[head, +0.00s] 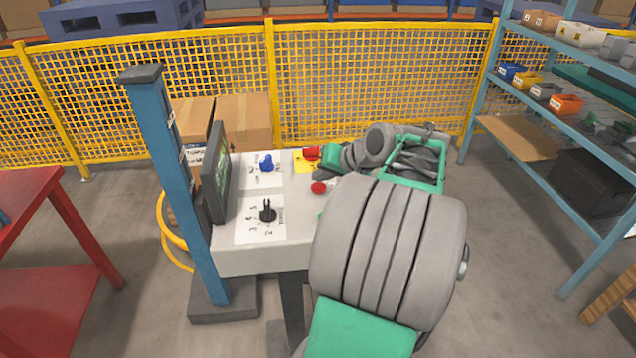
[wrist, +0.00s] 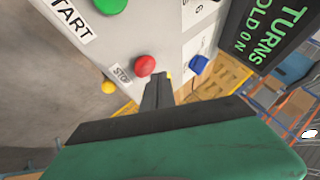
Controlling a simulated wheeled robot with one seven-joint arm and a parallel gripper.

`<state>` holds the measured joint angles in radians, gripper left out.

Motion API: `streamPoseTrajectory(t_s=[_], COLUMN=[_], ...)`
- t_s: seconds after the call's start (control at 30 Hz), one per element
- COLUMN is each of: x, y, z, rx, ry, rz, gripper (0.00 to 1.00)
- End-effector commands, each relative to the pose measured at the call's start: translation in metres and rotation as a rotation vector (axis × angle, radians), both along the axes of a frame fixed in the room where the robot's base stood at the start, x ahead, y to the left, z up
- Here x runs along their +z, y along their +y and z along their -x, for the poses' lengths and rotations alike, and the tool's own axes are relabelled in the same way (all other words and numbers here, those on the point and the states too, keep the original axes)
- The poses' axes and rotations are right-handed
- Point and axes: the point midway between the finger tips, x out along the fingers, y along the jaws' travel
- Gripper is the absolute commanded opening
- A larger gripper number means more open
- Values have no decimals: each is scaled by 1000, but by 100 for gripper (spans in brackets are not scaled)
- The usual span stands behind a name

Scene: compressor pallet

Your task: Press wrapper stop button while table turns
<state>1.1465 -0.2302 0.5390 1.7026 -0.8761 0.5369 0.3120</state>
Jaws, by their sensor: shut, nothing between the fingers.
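The red stop button (wrist: 145,65) stands on a pale panel in the wrist view, beside a label reading STOP. It seems to be the red button (head: 318,187) near the right edge of the white table (head: 250,258) in the head view. A green button (wrist: 110,5) labelled START is at the upper left in the wrist view. My gripper (wrist: 160,78) is shut and empty, its tips just below and right of the red button in the picture. I cannot tell whether they touch it. A screen (wrist: 272,28) shows green letters including TURNS and HOLD ON.
A blue knob (head: 266,163) and a black knob (head: 267,211) stand on the table. A second red button (head: 312,153) sits on a yellow plate. A blue post (head: 180,190) stands at left, yellow fencing (head: 370,80) behind, shelving (head: 560,130) at right.

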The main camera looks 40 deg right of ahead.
Motion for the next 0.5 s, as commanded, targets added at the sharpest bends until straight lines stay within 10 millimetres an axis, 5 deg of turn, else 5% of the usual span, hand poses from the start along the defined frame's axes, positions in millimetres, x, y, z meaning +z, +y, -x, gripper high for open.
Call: streamPoseTrajectory(t_s=[0.27, 0.5], x=[1, 22], y=[0, 0], z=[0, 0], rx=[-1, -1], ry=[-1, -1], rz=[0, 0], gripper=[0, 0])
